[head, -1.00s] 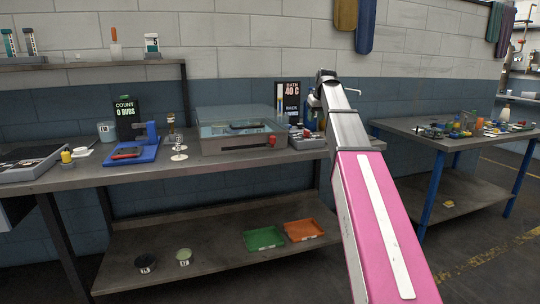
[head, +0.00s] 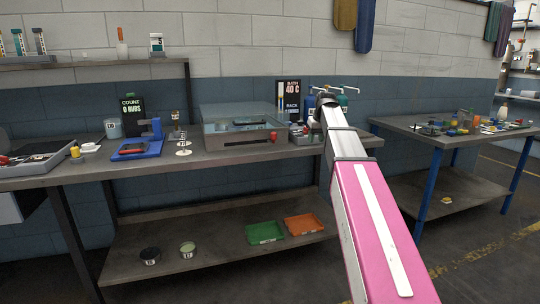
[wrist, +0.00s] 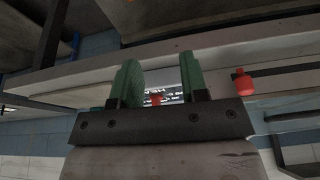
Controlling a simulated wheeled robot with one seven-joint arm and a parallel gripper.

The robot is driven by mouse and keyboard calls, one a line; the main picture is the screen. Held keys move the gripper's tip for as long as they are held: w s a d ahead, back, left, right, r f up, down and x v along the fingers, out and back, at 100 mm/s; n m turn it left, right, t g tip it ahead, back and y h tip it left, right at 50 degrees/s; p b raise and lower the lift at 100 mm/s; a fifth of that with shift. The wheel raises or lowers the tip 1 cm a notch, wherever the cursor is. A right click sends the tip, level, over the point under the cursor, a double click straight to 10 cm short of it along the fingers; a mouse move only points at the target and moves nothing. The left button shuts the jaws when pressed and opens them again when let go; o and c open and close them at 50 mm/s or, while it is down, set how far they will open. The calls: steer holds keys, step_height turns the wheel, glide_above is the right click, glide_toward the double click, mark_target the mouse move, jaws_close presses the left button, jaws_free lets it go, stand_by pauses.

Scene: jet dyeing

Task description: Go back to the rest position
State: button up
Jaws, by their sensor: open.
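My arm (head: 370,215), with pink and grey links, reaches up from the lower right in the head view, its end in front of the right part of the long bench (head: 215,160). My gripper is not clearly visible there, hidden by the arm's end. In the wrist view, my gripper (wrist: 160,75) shows two green fingers spread apart, with nothing held between them. A bench edge and a red knob (wrist: 243,82) lie beyond the fingers.
The bench holds a glass-lidded bath (head: 242,125), a blue stand (head: 143,143) and a bath sign (head: 289,98). Green (head: 264,233) and orange (head: 304,224) trays lie on the lower shelf. A cluttered table (head: 450,135) stands to the right. Floor shows between the benches.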

steer(key=s+f+g, duration=0.1)
steer(key=s+f, duration=0.3)
steer(key=f, duration=0.4)
steer(key=s+f+m, duration=0.1)
steer(key=s+f, duration=0.3)
steer(key=f, duration=0.3)
steer(key=s+f+g, duration=0.1)
steer(key=s+f, duration=0.3)
steer(key=f, duration=0.4)
steer(key=s+a+f+m+g+h, duration=0.1)
steer(key=s+f+m, duration=0.1)
steer(key=s+f, duration=1.6)
steer(key=shift+s+f+g, duration=0.25)
steer(key=shift+s+g, duration=0.05)
steer(key=shift+s, duration=0.15)
